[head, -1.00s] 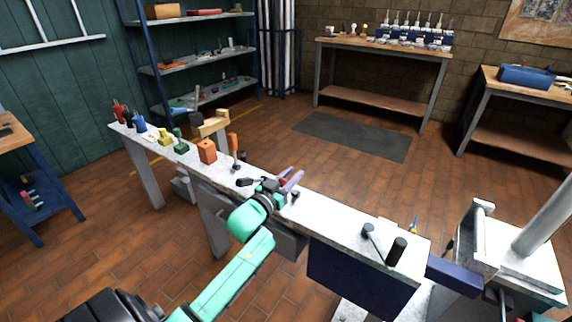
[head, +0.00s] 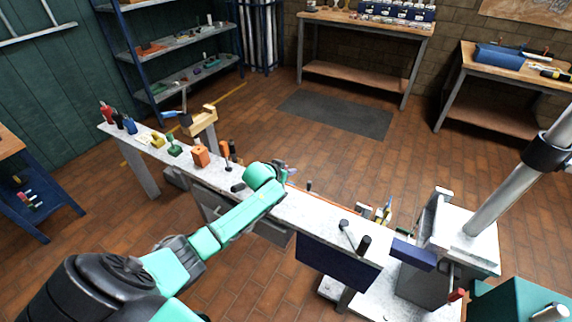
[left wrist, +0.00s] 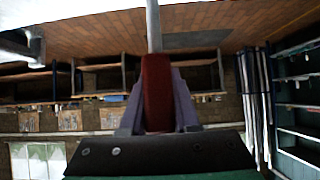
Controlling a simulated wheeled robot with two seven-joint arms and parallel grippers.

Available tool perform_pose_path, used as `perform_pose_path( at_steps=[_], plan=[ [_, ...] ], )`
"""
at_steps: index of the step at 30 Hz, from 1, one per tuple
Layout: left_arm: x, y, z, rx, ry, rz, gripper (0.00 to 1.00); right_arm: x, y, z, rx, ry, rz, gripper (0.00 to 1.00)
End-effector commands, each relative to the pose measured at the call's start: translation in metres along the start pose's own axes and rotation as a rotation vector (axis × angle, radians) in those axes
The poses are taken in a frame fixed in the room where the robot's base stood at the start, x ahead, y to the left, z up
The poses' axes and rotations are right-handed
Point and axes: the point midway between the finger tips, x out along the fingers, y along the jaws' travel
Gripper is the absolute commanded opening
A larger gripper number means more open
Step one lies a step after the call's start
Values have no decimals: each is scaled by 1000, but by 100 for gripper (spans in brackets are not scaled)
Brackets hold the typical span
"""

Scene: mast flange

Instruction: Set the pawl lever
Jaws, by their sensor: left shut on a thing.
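My left gripper (head: 281,168) is over the middle of the long white bench, mostly hidden behind my own forearm and wrist. In the left wrist view its two purple-grey fingers (left wrist: 157,100) are shut on a dark red handle (left wrist: 157,82). A grey rod (left wrist: 153,25) runs on from that handle to the top of the picture. I cannot tell which part is the pawl lever. My right gripper is not seen.
The white bench (head: 315,208) holds an orange block (head: 200,156), a green piece (head: 174,148) and several small tools at its left. A grey mast (head: 520,180) with a black collar (head: 546,153) stands at the right. A dark mat (head: 335,114) lies on open floor behind.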

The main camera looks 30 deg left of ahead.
Motion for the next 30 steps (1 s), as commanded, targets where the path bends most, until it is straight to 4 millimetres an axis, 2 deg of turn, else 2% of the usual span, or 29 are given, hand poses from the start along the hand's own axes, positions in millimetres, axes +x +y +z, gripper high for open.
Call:
perform_pose_path(
  at_steps=[4, 18, 19, 21, 30],
  plan=[
    [2, 0, -3, 1, -34, 0, 0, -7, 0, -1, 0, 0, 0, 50],
    [4, 0, -2, 0, -49, 0, 0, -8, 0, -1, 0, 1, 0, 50],
    [4, 0, -2, 0, -49, 0, 34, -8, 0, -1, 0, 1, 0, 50],
    [4, 0, -2, 0, -49, 0, 60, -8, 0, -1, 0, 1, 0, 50],
    [4, 0, -1, 0, -50, 1, 60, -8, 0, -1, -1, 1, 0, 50]
  ],
)
